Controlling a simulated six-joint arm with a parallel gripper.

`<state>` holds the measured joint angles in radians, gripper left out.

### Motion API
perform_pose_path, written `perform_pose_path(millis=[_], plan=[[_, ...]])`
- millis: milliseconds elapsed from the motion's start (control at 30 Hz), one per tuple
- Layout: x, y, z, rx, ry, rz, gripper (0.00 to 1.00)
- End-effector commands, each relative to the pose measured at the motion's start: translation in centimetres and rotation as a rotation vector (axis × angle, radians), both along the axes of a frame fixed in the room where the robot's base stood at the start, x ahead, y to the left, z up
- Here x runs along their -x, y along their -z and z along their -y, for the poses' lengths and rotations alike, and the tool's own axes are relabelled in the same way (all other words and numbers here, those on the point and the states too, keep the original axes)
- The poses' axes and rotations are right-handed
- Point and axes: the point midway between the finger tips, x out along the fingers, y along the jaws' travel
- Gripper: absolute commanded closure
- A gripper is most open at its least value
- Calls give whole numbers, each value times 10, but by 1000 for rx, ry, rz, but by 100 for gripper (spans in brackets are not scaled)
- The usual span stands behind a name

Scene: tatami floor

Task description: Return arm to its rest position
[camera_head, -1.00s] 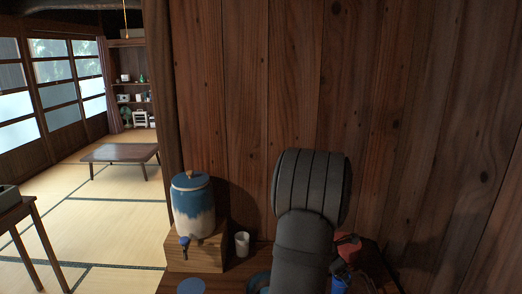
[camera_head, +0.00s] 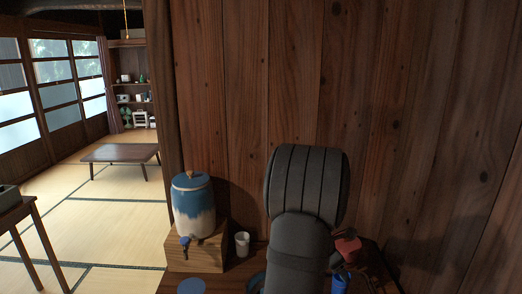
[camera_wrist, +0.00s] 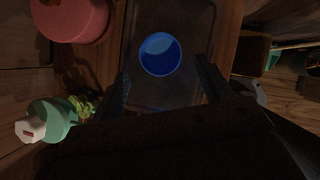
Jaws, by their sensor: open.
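My gripper (camera_wrist: 162,70) shows in the wrist view with its two dark fingers apart and nothing between them. Beyond the fingertips is a round blue cup (camera_wrist: 160,54), seen from above, on a dark tray (camera_wrist: 198,30). The gap between fingers and cup is hard to judge. In the head view my arm stands upright against the plank wall and hides my gripper.
A blue and white dispenser (camera_head: 193,208) stands on a wooden block (camera_head: 197,254), with a white cup (camera_head: 242,244) beside it. A red thing (camera_head: 347,247) and a blue thing (camera_head: 340,282) are close right of my arm.

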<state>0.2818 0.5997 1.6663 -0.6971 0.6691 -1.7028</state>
Motion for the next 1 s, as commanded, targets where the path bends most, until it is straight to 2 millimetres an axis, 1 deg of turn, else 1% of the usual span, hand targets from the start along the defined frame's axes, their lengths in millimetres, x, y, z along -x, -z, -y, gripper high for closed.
perform_pose_path(millis=[33,233,300,433,467,500,1000], plan=[[-1,9,5,-1,2,-3,29],[-6,41,20,-2,1,-3,29],[-8,19,19,1,2,8,29],[-7,-7,19,1,2,7,29],[-4,-11,21,0,3,5,29],[3,-14,26,0,4,3,29],[75,-66,74,0,6,4,29]])
